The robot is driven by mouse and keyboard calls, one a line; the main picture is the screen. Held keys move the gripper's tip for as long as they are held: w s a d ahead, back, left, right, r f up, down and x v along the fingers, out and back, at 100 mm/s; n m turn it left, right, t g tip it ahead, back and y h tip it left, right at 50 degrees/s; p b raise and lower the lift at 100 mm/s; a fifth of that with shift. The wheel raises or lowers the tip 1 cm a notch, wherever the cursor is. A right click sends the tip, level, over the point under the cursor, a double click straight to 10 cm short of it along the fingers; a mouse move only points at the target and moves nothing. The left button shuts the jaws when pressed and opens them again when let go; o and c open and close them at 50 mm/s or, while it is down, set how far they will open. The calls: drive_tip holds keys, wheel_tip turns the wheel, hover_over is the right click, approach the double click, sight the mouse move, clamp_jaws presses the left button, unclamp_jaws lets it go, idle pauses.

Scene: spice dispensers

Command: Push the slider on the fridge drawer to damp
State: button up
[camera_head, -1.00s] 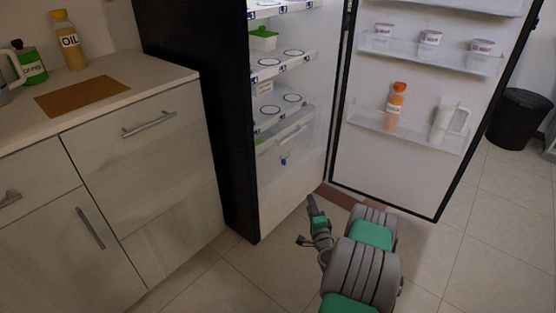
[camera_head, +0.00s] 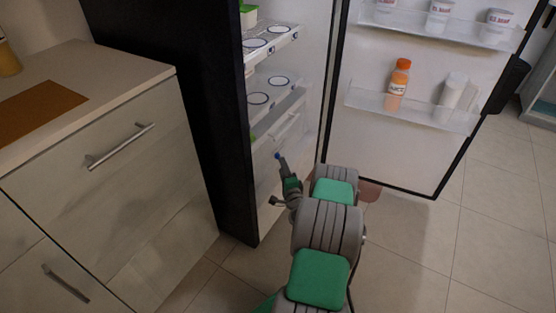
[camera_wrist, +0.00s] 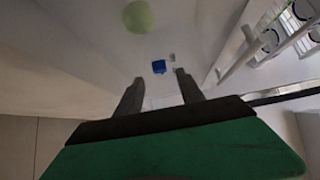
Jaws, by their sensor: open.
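The blue slider (camera_wrist: 159,67) sits on the pale front of the fridge drawer (camera_wrist: 190,30). In the wrist view it lies just beyond and between my two fingertips, apart from them. My gripper (camera_wrist: 155,82) is open and empty. In the head view my gripper (camera_head: 279,160) points up at the drawer front below the handle, and a small blue spot, the slider (camera_head: 277,155), shows at its tip. A small grey mark (camera_wrist: 172,57) is beside the slider; I cannot read it. A blurred green round shape (camera_wrist: 138,16) shows above the slider.
The fridge door (camera_head: 395,150) stands open at the right, with a juice bottle (camera_head: 398,84) and a pitcher (camera_head: 452,92) on its shelf. The fridge's black side wall (camera_head: 170,110) and a cabinet (camera_head: 110,190) stand at the left. Fridge shelves (camera_head: 270,95) are above the drawer.

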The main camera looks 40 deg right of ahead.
sight(278, 156)
drive_tip(key=x, duration=0.4)
drive_tip(key=shift+w+d+b, duration=0.1)
drive_tip(key=shift+w+b, duration=0.3)
drive_tip(key=shift+c, duration=0.4)
clamp_jaws()
idle(0.6)
